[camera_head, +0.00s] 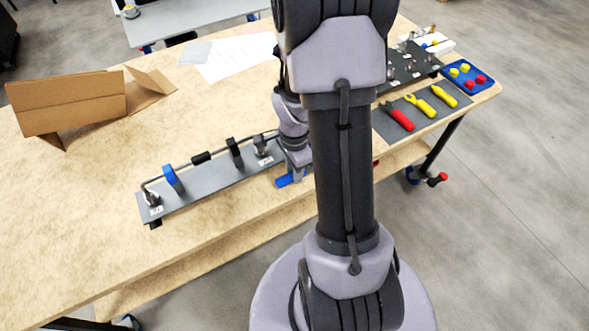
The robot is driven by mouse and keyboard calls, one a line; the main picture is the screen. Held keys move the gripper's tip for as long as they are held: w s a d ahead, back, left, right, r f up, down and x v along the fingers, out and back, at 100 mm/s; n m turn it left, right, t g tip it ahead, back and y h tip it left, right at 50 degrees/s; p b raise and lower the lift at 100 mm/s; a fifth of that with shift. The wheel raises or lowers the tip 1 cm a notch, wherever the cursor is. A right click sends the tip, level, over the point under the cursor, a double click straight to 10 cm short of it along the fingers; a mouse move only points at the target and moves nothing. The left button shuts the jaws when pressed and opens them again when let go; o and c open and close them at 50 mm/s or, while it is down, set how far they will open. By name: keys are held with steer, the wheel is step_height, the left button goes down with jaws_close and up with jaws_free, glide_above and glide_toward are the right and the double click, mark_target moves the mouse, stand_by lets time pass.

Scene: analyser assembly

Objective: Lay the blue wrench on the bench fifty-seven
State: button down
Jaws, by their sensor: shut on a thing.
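My gripper (298,171) is low over the front part of the wooden bench (230,215), just right of the grey plate. It is shut on a blue piece (285,181), which I take to be the blue wrench. Only a short part of the wrench shows; my arm and gripper hide the rest. I cannot tell whether the wrench touches the bench top. No bench number is readable.
The grey plate (207,183) carries a bent tube, a blue clamp (172,178) and black clamps. A folded cardboard piece (70,105) stands at the left. A grey mat (385,127) with red and yellow tools and a blue tray (457,83) lie at the right. The front-left bench is clear.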

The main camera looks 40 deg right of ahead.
steer(key=shift+f+b, duration=0.35)
steer(key=shift+f, duration=0.05)
steer(key=c, duration=1.1)
jaws_free()
steer(key=shift+s, duration=0.1)
steer(key=shift+c, duration=0.2)
steer(key=shift+r, duration=0.1)
steer(key=shift+d+r, duration=0.1)
steer(key=shift+r, duration=0.15)
step_height(320, 180, up, 17)
steer(key=p, duration=0.7)
steer(key=shift+f, duration=0.15)
